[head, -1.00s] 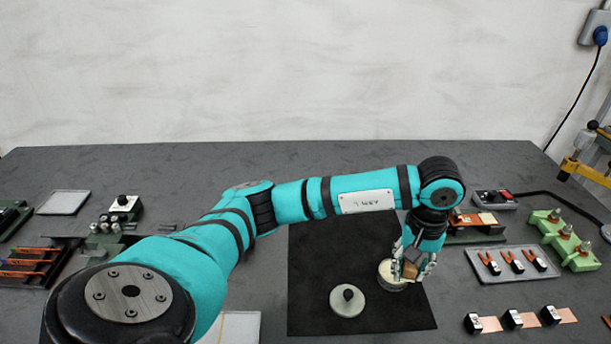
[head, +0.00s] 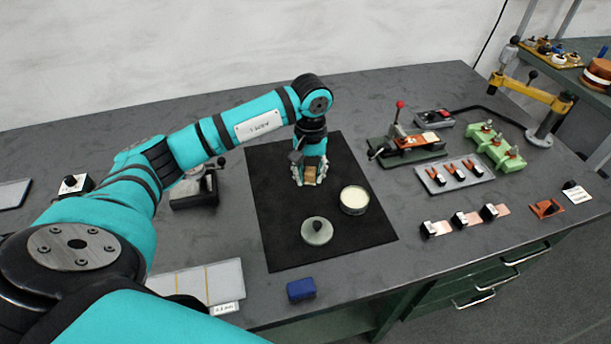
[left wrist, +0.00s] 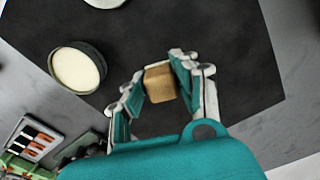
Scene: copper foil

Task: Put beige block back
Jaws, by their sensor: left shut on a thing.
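The beige block (head: 309,172) is between the fingers of my left gripper (head: 309,180), which is shut on it. It also shows in the left wrist view (left wrist: 160,84), gripped between the two teal-and-grey fingers. The gripper and block are over the black mat (head: 275,225), behind and left of an open round tin (head: 354,200) with cream-coloured contents. I cannot tell whether the block touches the mat. In the left wrist view the tin (left wrist: 77,69) is left of the block and apart from it. My right gripper is not in view.
A round lid with a dark knob (head: 317,232) lies on the mat in front of the tin. A blue block (head: 301,290) sits near the table's front edge. Right of the mat are a tray of clips (head: 450,178), green clamps (head: 495,147) and a red-handled press (head: 404,142).

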